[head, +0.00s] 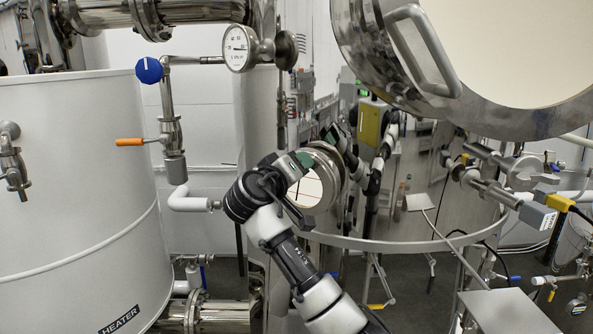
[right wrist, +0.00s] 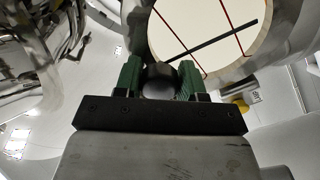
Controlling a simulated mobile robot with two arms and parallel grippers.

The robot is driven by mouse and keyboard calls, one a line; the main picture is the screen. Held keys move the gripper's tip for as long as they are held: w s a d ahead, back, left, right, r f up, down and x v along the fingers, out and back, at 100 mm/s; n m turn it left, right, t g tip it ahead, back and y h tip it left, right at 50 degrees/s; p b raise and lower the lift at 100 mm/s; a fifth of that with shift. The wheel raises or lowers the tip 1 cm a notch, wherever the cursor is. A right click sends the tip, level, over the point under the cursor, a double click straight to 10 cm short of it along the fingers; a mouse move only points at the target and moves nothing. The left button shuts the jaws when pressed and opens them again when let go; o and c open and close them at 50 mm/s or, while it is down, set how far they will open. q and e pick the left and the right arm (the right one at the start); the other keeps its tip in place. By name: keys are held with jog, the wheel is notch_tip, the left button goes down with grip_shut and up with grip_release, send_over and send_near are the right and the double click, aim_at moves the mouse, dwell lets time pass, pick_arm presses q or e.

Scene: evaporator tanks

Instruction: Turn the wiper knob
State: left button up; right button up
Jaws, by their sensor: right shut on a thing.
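The round sight glass (head: 309,190) sits in a steel rim on the shiny tank, with a pale window and red lines. In the right wrist view its window (right wrist: 185,25) fills the top, crossed by a dark wiper bar (right wrist: 215,42). My right gripper (head: 303,160) is at the upper left edge of the glass. In the right wrist view its green fingers are shut on the dark, rounded wiper knob (right wrist: 160,75), just beside the window's rim. The knob is hidden in the head view. My left gripper is not in view.
A white heater tank (head: 80,200) stands at the left, with a blue knob (head: 149,70), an orange-handled valve (head: 131,142) and a pressure gauge (head: 238,48) near it. A large open steel hatch (head: 500,112) hangs at the upper right. The shiny tank mirrors my arm.

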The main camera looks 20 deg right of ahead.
jog(key=n, duration=0.3)
jog(key=shift+r+n+p, duration=0.1)
jog(key=shift+n+p, duration=0.2)
jog(key=shift+n, duration=0.1)
jog(key=n+p, duration=0.1)
jog(key=n, duration=0.3)
jog(key=shift+n+p, duration=0.3)
jog(key=shift+p, duration=0.05)
jog(key=shift+n+p, duration=0.4)
jog(key=shift+n, duration=1.9)
jog(key=o, duration=0.9)
